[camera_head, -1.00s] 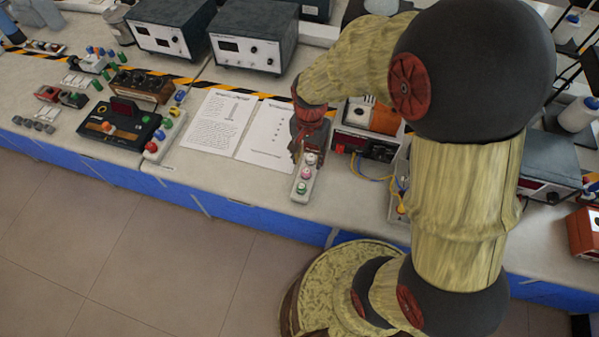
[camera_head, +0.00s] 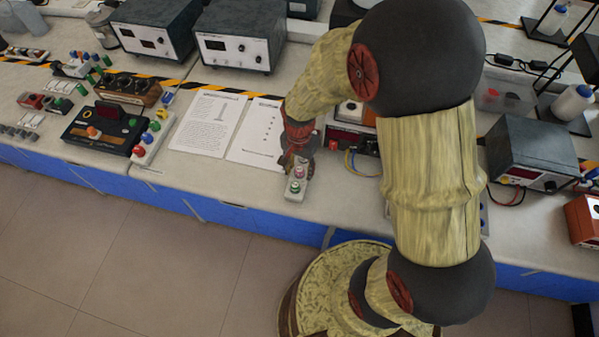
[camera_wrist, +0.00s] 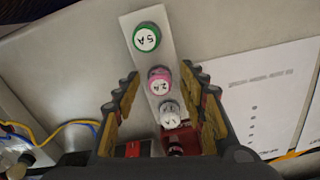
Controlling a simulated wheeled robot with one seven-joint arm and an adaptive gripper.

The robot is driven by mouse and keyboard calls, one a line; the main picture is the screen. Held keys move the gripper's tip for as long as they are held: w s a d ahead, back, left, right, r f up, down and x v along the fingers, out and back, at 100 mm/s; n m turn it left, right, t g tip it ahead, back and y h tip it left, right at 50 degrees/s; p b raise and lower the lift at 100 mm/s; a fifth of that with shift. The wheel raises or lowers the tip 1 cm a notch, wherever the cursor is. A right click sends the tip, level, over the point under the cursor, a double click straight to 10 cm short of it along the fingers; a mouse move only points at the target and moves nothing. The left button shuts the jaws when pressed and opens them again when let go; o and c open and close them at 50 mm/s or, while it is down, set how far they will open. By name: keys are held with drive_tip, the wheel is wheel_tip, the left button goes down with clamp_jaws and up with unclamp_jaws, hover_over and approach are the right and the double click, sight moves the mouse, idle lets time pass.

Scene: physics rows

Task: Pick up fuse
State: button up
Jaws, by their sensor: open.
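A white strip (camera_head: 293,196) with a row of round capped fuses lies near the front edge of the bench. In the wrist view the strip (camera_wrist: 147,50) carries a green fuse marked 5 A (camera_wrist: 146,37), a pink fuse marked 2 A (camera_wrist: 160,80) and a white fuse (camera_wrist: 170,114) whose mark is hard to read. My gripper (camera_wrist: 160,82) is open and empty, its fingers on either side of the strip. The pink fuse shows between the fingertips, the white fuse deeper between the fingers. In the head view my gripper (camera_head: 297,162) covers the strip's far end.
Two printed sheets (camera_head: 208,124) lie left of my gripper. A device with a red display (camera_head: 352,142) and yellow and blue wires stands close on the right. Several power units stand at the back. Bare bench lies left of the strip.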

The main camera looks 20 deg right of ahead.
drive_tip(key=shift+c, duration=0.6)
clamp_jaws()
drive_tip(key=shift+r, duration=0.15)
